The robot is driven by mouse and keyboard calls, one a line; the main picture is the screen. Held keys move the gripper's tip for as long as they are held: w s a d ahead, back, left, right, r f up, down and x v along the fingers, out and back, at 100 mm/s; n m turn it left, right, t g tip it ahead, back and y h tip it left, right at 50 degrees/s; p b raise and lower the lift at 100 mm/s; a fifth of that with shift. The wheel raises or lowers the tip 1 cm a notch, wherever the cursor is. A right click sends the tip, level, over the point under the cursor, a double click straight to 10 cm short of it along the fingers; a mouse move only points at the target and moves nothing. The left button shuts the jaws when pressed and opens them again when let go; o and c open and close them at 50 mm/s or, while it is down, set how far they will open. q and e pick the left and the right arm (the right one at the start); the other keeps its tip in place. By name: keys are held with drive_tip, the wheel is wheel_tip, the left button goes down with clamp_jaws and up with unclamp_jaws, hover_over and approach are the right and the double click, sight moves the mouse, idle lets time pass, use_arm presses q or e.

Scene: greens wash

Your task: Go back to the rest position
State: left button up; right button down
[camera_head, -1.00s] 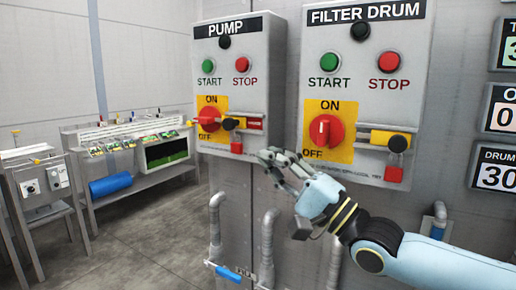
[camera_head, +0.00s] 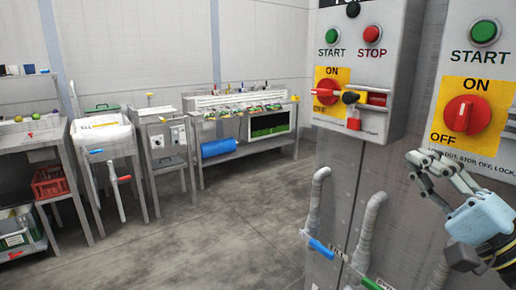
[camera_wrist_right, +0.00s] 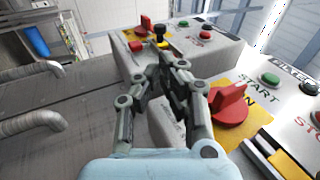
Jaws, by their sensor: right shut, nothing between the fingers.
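My right gripper (camera_head: 432,168) is shut and empty at the right edge of the head view, below the filter drum box (camera_head: 490,90). In the right wrist view my right gripper (camera_wrist_right: 168,72) is shut beside the red filter drum switch (camera_wrist_right: 229,104), with nothing between its fingers. The pump box (camera_head: 345,60) is left of the gripper. My left gripper is not in view.
Grey pipes with a blue handle (camera_head: 321,249) and a green handle (camera_head: 372,284) stand below the boxes. Benches with a blue roll (camera_head: 219,149), a white sink (camera_head: 100,135) and a red crate (camera_head: 50,184) line the back left. The floor (camera_head: 230,230) between is clear.

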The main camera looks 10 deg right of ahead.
drive_tip(key=s+a+f+n+g+h, duration=0.1)
drive_tip(key=a+f+n+g+h, duration=0.1)
drive_tip(key=a+f+n+g, duration=0.4)
drive_tip(key=s+a+f+n+g+h, duration=0.2)
drive_tip(key=f+n+g, duration=0.15)
drive_tip(key=f, duration=0.55)
drive_tip(key=s+f+n+g+h, duration=0.2)
drive_tip(key=s+n+g, duration=0.15)
drive_tip(key=s, duration=0.35)
drive_tip(key=s+f+n+g+h, duration=0.1)
drive_tip(key=s+f+n+g, duration=0.2)
drive_tip(key=s+g, duration=0.3)
drive_tip(key=s+d+f+g+b, duration=0.1)
drive_tip(key=s+d+f+b, duration=0.15)
drive_tip(key=f, duration=1.35)
drive_tip(key=s+d+f+b, duration=0.1)
drive_tip(key=s+f+b, duration=0.15)
drive_tip(key=f, duration=1.45)
drive_tip(key=s+d+f+g+b, duration=0.1)
drive_tip(key=s+f+b, duration=0.2)
drive_tip(key=s+f, duration=1.4)
drive_tip(key=shift+s+f+m+b, duration=0.15)
drive_tip(key=shift+f+m+b, duration=0.2)
drive_tip(key=shift+f, duration=0.2)
